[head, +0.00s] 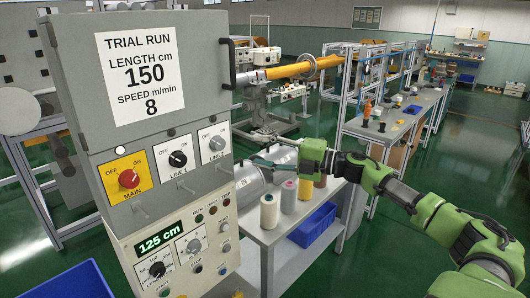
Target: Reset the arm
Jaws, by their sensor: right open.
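My right arm (400,192) comes in from the right edge, its green links stretched to the left. My right gripper (257,149) is open and empty, its fingers pointing left beside the grey control cabinet (190,75). A gap seems to lie between the fingertips and the red MAIN knob (129,179), black LINE 1 knob (178,159) and grey LINE 2 knob (217,143). A green display (161,236) reads 125 cm, above a black dial (157,269). My left gripper is not in view.
A table with thread cones (269,211) and metal cylinders stands under my right gripper. A sign (147,78) reads length 150 cm, speed 8 m/min. Green floor (400,265) is open at right.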

